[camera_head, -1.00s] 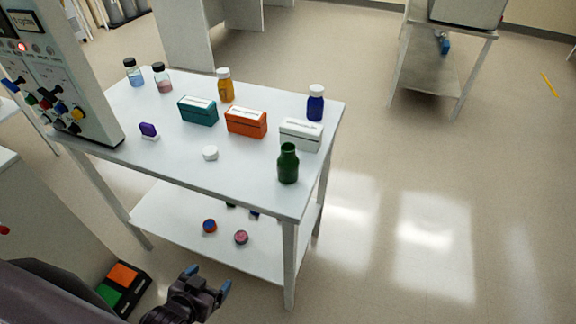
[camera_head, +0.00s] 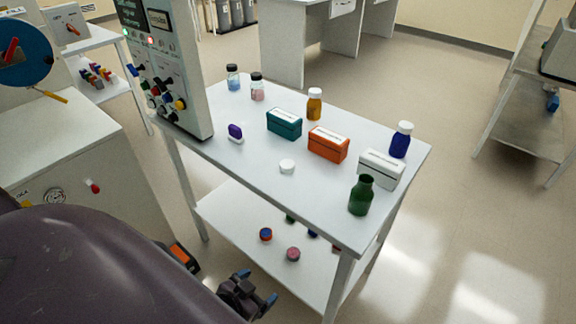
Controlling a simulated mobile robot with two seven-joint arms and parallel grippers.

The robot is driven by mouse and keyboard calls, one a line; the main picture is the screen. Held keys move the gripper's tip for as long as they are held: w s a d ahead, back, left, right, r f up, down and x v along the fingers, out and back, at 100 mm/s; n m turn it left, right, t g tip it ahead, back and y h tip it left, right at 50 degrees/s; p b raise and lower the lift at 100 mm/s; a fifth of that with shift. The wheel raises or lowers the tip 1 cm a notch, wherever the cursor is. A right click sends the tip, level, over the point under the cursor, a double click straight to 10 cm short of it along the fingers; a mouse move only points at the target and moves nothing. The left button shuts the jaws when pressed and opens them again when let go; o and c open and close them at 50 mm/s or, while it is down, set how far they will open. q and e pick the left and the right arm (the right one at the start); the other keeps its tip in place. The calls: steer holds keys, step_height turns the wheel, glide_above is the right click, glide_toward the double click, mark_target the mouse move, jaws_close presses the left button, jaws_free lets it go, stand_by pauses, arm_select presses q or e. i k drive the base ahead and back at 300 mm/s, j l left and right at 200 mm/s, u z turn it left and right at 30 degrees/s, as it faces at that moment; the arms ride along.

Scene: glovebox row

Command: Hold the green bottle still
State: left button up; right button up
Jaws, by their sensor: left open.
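The green bottle (camera_head: 361,195) stands upright and uncapped near the front right corner of the white table (camera_head: 270,184). A white cap (camera_head: 287,166) lies on the table to its left. My left gripper (camera_head: 257,289) is open and empty, low in front of the table, below the tabletop and to the left of the bottle. It is well apart from the bottle. My right gripper is not in view.
Just behind the bottle is a white box (camera_head: 381,169), with a blue bottle (camera_head: 401,140) behind it. An orange box (camera_head: 328,144) and a teal box (camera_head: 284,123) stand farther left. A control panel (camera_head: 172,70) rises at the table's left end. Floor right of the table is clear.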

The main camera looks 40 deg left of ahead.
mark_target(361, 196)
steer(key=i+l+u, duration=0.2)
steer(key=u, duration=0.3)
steer(key=i+l+u, duration=0.3)
steer(key=u, duration=0.2)
